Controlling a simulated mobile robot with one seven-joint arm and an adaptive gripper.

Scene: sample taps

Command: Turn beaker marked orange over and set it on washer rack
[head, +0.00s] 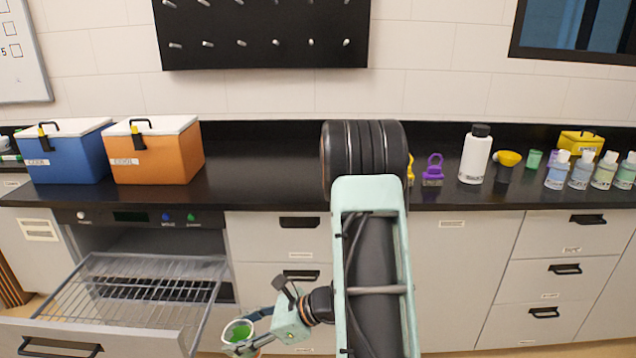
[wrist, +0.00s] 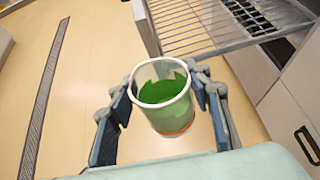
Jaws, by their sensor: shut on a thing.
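The beaker (wrist: 166,112) is green inside with a pale rim, and an orange band shows near its base in the wrist view. My gripper (wrist: 166,92) is shut on it, with a finger on each side. The beaker's open mouth faces up, perhaps slightly tilted. In the head view the beaker (head: 238,332) is at bottom centre-left, in front of the counter and just right of the washer rack (head: 150,285). The wire rack is pulled out from under the counter, and its visible part is bare. The rack's edge (wrist: 210,45) is beyond the beaker in the wrist view.
The open washer door front (head: 100,335) stands at lower left. A blue cooler (head: 68,160) and an orange cooler (head: 158,158) sit on the counter above. Bottles (head: 475,155) and small containers stand at right. A black peg board (head: 262,35) hangs on the wall. Open floor (wrist: 90,60) lies left of the beaker.

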